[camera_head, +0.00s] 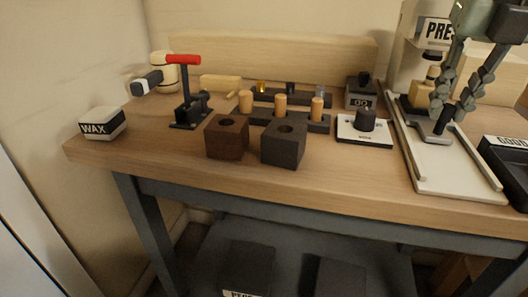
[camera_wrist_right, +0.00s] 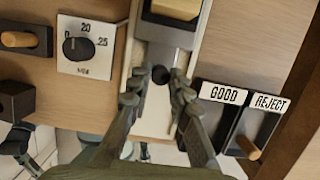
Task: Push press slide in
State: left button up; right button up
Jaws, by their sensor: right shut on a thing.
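The press (camera_head: 433,50) stands at the right of the bench, partly hidden by my right arm. Its grey slide (camera_head: 432,128) lies on a pale base between two rails, with a wooden block (camera_head: 420,97) at its rear, under the press. In the right wrist view the slide (camera_wrist_right: 158,100) shows with its black round knob (camera_wrist_right: 160,74) between my fingertips, and the wooden block (camera_wrist_right: 177,8) is at the top edge. My right gripper (camera_head: 448,112) reaches down from above and is shut on the knob. My left gripper is out of view.
Beside the base are a dial plate (camera_head: 364,130) on the left and a black GOOD tray (camera_head: 505,165) on the right. In the right wrist view the REJECT bin (camera_wrist_right: 257,125) holds a wooden peg (camera_wrist_right: 248,148). Two dark blocks, a red-handled clamp and a WAX tin stand further left.

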jog(key=shift+w+b, duration=0.35)
jog(key=shift+w+t, duration=0.1)
jog(key=shift+t, duration=0.2)
jog(key=shift+d, duration=0.1)
jog(key=b, duration=0.1)
jog(key=w+b, duration=0.1)
jog(key=b, duration=0.1)
jog(key=shift+w+d+f+t, duration=0.15)
jog(key=shift+w+t, duration=0.1)
jog(key=shift+t, duration=0.15)
jog(key=shift+w+b, duration=0.1)
jog(key=shift+b, duration=0.2)
jog(key=shift+w+d+r, duration=0.1)
jog(key=shift+r, duration=0.25)
jog(key=o, duration=0.8)
jog(key=shift+f, duration=0.1)
